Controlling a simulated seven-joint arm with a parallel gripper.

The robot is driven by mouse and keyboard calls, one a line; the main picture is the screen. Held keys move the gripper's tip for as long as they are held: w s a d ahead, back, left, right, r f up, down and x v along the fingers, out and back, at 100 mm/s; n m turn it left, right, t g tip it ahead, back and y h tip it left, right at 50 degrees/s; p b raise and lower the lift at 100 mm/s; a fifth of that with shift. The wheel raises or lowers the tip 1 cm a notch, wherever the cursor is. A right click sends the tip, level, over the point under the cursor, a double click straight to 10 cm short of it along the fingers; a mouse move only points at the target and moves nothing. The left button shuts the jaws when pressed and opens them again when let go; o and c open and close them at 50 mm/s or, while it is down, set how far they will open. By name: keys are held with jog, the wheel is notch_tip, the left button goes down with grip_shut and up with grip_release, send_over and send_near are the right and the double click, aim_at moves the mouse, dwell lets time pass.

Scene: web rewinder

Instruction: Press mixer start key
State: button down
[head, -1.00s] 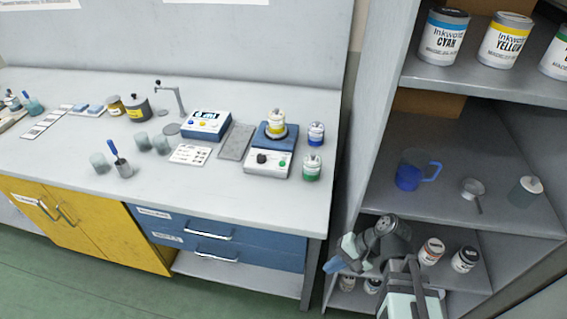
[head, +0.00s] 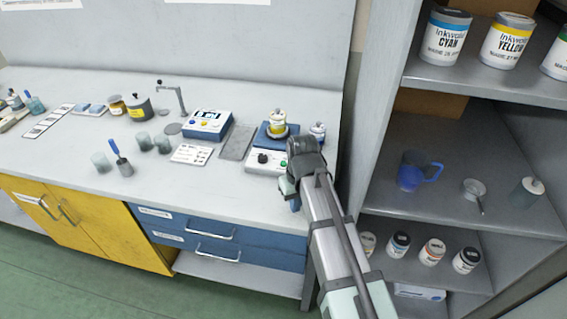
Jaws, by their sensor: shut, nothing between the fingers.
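The mixer is the blue and white unit (head: 262,161) near the right end of the bench. It has a black knob (head: 263,157) on its white front panel, and a yellow-labelled jar (head: 277,124) stands on top. My gripper (head: 295,204) is at the bench's front edge, just in front and to the right of the mixer, pointing down. It is shut and empty. I cannot see any contact with the mixer.
A blue and white device with a display (head: 208,124) stands left of the mixer, with a grey plate (head: 236,141) between them. A blue-labelled jar (head: 318,132) stands close behind my wrist. The shelf unit (head: 385,110) rises at the right. The bench front is mostly clear.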

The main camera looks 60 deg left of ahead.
aim_at(281, 164)
jog(key=w+a+r+n+t, duration=0.1)
jog(key=a, duration=0.2)
jog(key=w+a+r+n+t, duration=0.2)
jog(key=w+a+r+n+t+h, duration=0.1)
jog(key=a, duration=0.2)
jog(key=shift+w+a+r+n+t, duration=0.2)
jog(key=shift+a+n+t, duration=0.1)
jog(key=shift+t, duration=0.1)
jog(key=w+a+r+n+t, duration=0.1)
jog(key=a+r+n+t, duration=0.3)
jog(key=a+r, duration=0.3)
jog(key=shift+w+a+r+n+t, duration=0.2)
jog(key=shift+a+r+n+t, duration=0.1)
jog(key=shift+a+r+t, duration=0.15)
jog(key=shift+f, duration=4.4)
jog(key=shift+f, duration=0.25)
jog(key=shift+f, duration=0.2)
